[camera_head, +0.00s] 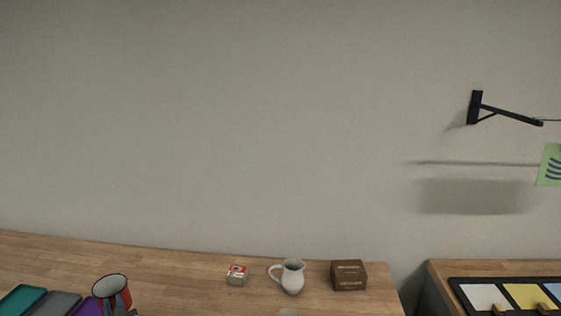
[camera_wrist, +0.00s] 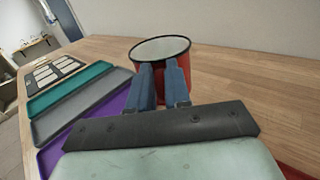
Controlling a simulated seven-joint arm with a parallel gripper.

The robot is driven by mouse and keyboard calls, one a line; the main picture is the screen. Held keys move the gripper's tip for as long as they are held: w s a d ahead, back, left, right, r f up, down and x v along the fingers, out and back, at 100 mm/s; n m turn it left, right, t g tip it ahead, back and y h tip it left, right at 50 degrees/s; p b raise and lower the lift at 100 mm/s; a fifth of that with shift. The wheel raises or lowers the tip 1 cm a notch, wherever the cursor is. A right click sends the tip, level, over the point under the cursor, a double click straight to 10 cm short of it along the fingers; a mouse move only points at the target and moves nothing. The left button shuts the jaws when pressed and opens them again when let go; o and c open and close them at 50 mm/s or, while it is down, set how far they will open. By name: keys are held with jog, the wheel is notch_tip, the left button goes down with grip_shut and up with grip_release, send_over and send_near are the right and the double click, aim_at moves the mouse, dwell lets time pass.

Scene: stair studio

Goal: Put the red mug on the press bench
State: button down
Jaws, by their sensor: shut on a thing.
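The red mug (camera_wrist: 184,60) has a dark rim and a pale inside. In the wrist view it is upright, just beyond my gripper (camera_wrist: 164,68), whose two blue fingers are shut on its near side. In the head view the red mug (camera_head: 109,284) is at the lower left, with my gripper (camera_head: 121,302) partly in front of it. I cannot tell whether its base touches the wooden surface. I cannot tell for certain which surface is the press bench.
Teal (camera_head: 21,298), grey and purple trays lie left of the mug. A small box (camera_head: 237,275), a white jug (camera_head: 292,276) and a brown box (camera_head: 348,275) stand to the right on the wooden top (camera_head: 190,272). Beyond a gap, another wooden top (camera_head: 440,268) holds a dark-framed colour panel (camera_head: 457,287).

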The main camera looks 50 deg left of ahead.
jog(key=w+d+r+m+t+h, duration=0.1)
jog(key=w+d+r+m+t, duration=0.3)
jog(key=w, duration=1.1)
jog(key=w+d+n+t+h, duration=0.1)
jog(key=w+d, duration=0.5)
jog(key=w, duration=0.8)
jog(key=w+d+r+m+t, duration=0.25)
jog(key=w+d, duration=0.35)
jog(key=w, duration=0.9)
jog(key=w+d+r+m+t+h, duration=0.1)
jog(key=w+d+m+t+h, duration=0.15)
jog(key=w+d, duration=0.95)
jog(key=w+d+r+m+t+h, duration=0.1)
jog(key=w+d+m+t+h, duration=0.15)
jog(key=w+d, duration=0.9)
jog(key=w+d+r+m+t+h, duration=0.1)
jog(key=w+d+m+t+h, duration=0.2)
jog(key=w+d, duration=0.9)
jog(key=w+d+m+h, duration=0.1)
jog(key=d+h, duration=0.3)
jog(key=d, duration=1.2)
jog(key=w+d+m+t+h, duration=0.1)
jog(key=d+h, duration=0.3)
jog(key=d, duration=1.3)
jog(key=shift+w+d+r+m, duration=0.25)
jog(key=shift+d+r+m, duration=0.1)
jog(key=shift+m, duration=0.5)
jog(key=shift+a, duration=0.1)
